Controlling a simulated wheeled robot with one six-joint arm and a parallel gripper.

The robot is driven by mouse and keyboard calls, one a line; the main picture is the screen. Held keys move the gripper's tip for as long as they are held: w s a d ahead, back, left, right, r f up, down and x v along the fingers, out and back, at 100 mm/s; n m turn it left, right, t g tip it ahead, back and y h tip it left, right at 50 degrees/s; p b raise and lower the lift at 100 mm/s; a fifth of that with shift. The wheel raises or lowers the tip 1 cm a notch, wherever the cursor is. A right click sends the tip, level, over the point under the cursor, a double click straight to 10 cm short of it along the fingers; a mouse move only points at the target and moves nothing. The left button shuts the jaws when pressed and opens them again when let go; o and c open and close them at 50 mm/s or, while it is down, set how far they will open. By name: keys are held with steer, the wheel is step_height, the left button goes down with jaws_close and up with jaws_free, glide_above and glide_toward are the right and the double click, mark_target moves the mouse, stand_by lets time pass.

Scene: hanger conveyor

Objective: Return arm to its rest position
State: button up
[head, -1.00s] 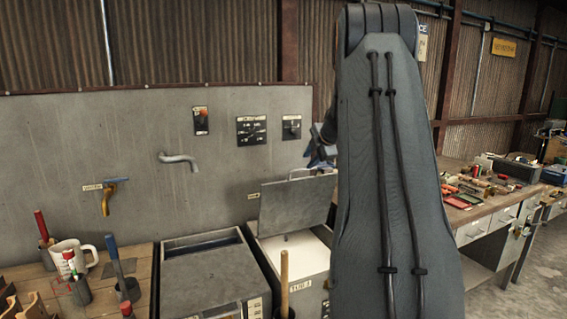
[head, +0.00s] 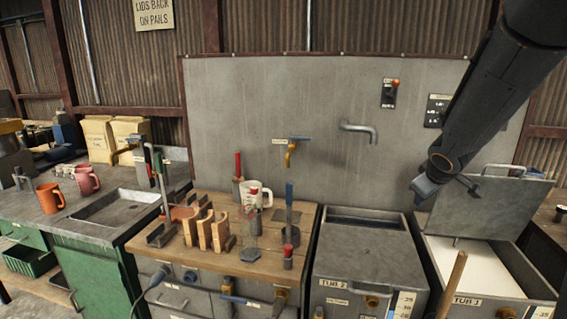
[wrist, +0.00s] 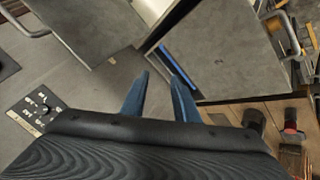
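My dark arm comes down from the upper right corner of the head view. The gripper is above the rear of the tubs and appears clear of them.
The open tub (head: 533,277) holds pale content under its raised lid (head: 490,208). A closed tub (head: 365,255) stands beside it. A wooden bench (head: 205,262) carries a measuring jug (head: 267,196) and tools. A sink (head: 118,205) is further left. A tap (head: 358,130) juts from the panel.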

steer(key=s+a+f+m+g+y+b, duration=0.1)
steer(key=s+a+f+g, duration=0.1)
steer(key=s+a+f, duration=0.2)
steer(key=s+a+f+m+g+y+b, duration=0.1)
steer(key=s+a+f+m+g, duration=0.1)
steer(key=s+a+f, duration=0.3)
steer(key=s+a+f+m+g+y+b, duration=0.1)
steer(key=s+a+f, duration=0.4)
steer(key=s+a, duration=0.6)
steer(key=s+m+g, duration=0.1)
steer(key=s, duration=0.4)
steer(key=shift+s+a+g, duration=0.2)
steer(key=shift+a+g, duration=0.1)
steer(key=shift+a, duration=0.05)
